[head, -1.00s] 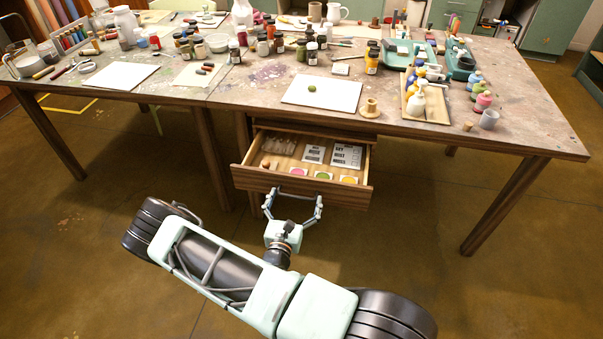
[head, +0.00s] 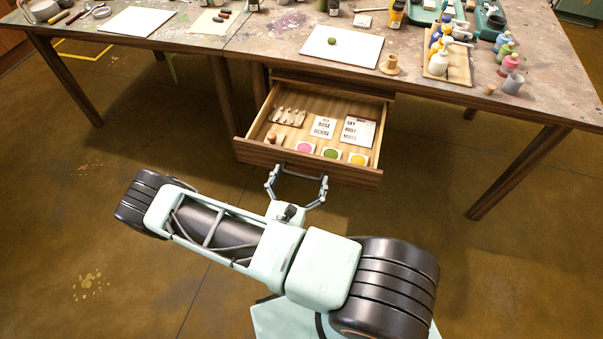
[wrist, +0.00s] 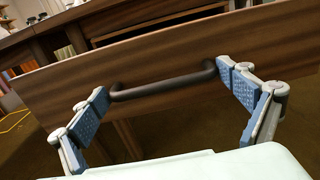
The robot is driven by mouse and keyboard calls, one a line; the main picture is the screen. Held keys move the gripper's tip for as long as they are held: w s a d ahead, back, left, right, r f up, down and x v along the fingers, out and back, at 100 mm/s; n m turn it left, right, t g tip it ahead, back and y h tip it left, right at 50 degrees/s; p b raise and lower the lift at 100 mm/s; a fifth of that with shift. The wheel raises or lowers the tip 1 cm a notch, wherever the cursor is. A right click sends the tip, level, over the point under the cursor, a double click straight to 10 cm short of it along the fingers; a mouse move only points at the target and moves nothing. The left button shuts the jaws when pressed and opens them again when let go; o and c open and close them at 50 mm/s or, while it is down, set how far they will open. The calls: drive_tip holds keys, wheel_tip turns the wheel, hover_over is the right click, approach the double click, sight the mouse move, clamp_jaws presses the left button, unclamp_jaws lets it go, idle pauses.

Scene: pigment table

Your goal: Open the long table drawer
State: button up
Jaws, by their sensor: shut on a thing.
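The long table drawer (head: 345,176) is pulled well out from under the tabletop, and its inside shows in the head view. Its wooden front panel (wrist: 70,75) crosses the wrist view. A dark bar handle (wrist: 163,86) is fixed on that front. My gripper (head: 298,178) is at the drawer front, its fingers spread wide. In the wrist view its blue pads are at the two ends of the handle, holding it end to end.
The drawer holds pink, green and yellow samples, label cards (head: 358,131) and small pale pieces. The worktable (head: 250,62) above carries bottles, a white sheet (head: 342,45) and a pump-bottle tray. A table leg (head: 515,172) stands to the right. Floor in front is open.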

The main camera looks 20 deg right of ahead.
drive_tip(key=o, duration=1.4)
drive_tip(key=shift+a+f, duration=0.1)
drive_tip(key=shift+c, duration=0.2)
wheel_tip(320, 180, up, 10)
drive_tip(key=shift+r, duration=0.1)
